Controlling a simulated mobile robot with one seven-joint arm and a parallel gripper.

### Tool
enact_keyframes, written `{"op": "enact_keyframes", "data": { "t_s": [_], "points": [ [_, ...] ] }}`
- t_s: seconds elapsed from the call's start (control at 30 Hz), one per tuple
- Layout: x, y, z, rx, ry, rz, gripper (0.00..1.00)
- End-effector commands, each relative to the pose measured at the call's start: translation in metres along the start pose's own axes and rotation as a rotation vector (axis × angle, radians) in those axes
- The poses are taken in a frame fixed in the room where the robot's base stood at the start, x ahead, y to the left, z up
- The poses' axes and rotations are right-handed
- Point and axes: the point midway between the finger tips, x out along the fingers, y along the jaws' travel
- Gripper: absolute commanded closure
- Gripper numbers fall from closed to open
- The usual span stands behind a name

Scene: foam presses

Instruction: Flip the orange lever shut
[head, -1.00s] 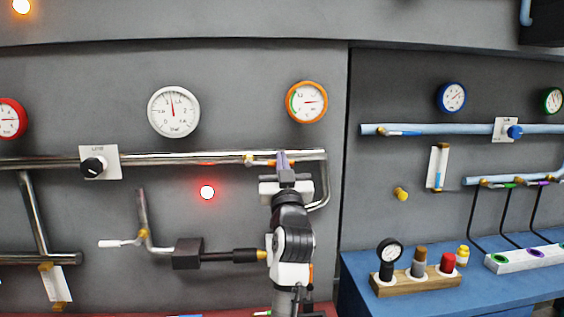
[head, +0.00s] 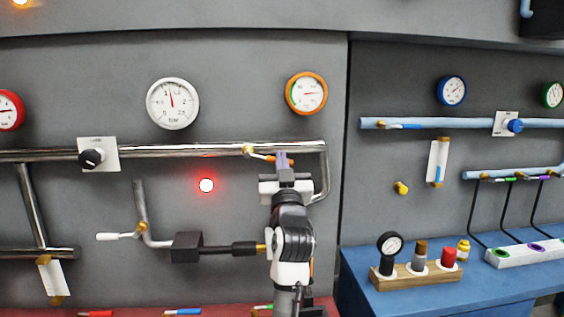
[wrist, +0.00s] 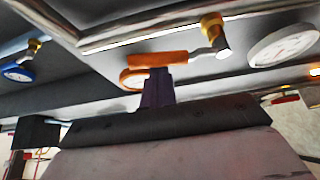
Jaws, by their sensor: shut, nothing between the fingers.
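The orange lever (head: 262,156) sits on a brass valve (head: 248,151) on the upper steel pipe (head: 180,151). In the head view it points right and slightly down from the valve, just below the pipe. In the wrist view the orange lever (wrist: 168,58) lies almost level across the tips of my fingers. My gripper (head: 282,158) is shut with nothing between its purple fingers. Its fingertips (wrist: 157,76) are at the lever's free part and appear to touch it. The fingertips partly hide the lever's end in the head view.
The orange-rimmed gauge (head: 306,93) is above my gripper. A glowing red lamp (head: 207,185) is to the left. A white-handled lever (head: 115,236) and a black block (head: 187,247) are lower left. A blue bench (head: 350,285) stands at right.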

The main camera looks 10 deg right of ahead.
Motion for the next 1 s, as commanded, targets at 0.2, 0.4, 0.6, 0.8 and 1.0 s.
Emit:
{"op": "enact_keyframes", "data": {
  "t_s": [0.2, 0.4, 0.6, 0.8, 1.0],
  "points": [
    [-0.009, -0.008, 0.017, 0.179, -0.004, 0.099, 1.00],
    [-0.016, -0.015, 0.028, 0.344, -0.003, 0.195, 1.00],
    [-0.022, -0.024, 0.039, 0.510, -0.003, 0.291, 1.00],
    [-0.028, -0.034, 0.048, 0.675, -0.004, 0.389, 1.00],
    [-0.031, -0.046, 0.053, 0.826, -0.005, 0.480, 1.00]
  ]
}}
